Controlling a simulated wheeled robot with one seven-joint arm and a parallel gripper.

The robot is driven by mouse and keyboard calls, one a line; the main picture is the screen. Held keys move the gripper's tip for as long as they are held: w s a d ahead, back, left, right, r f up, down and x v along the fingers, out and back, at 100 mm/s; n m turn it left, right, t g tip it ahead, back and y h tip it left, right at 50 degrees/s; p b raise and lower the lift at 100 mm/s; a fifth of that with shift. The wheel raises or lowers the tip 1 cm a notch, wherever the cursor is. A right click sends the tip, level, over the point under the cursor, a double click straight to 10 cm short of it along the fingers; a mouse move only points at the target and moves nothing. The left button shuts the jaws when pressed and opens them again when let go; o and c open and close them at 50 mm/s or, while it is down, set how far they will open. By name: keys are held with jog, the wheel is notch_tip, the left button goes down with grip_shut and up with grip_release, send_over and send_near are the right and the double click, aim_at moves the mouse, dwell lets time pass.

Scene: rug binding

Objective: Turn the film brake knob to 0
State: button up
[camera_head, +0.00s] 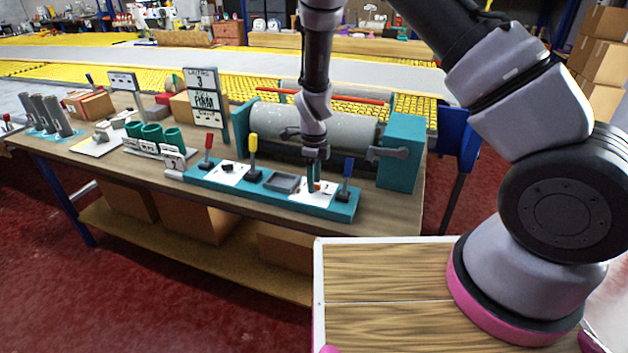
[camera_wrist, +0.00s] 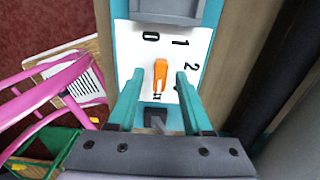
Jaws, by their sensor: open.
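The film brake knob is a small orange pointer knob (camera_wrist: 160,72) on a white dial plate (camera_wrist: 139,60). The plate carries printed marks; 0 is at the top, with 1 and 2 to its right, and the lower marks are partly covered. The knob's long shape lies nearly along the panel, its narrow end toward the bottom of the wrist view. My gripper (camera_wrist: 160,76) is open, its teal fingers on either side of the knob with visible gaps. In the head view my gripper (camera_head: 314,184) points down over the dial plate (camera_head: 327,187) on the teal panel (camera_head: 230,190).
A blue lever (camera_head: 347,172) stands just right of the dial. A grey tray (camera_head: 281,182), a yellow lever (camera_head: 253,146) and a red lever (camera_head: 208,143) lie to the left. A grey roller (camera_head: 350,128) in a teal frame (camera_head: 400,150) stands close behind.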

grip_shut()
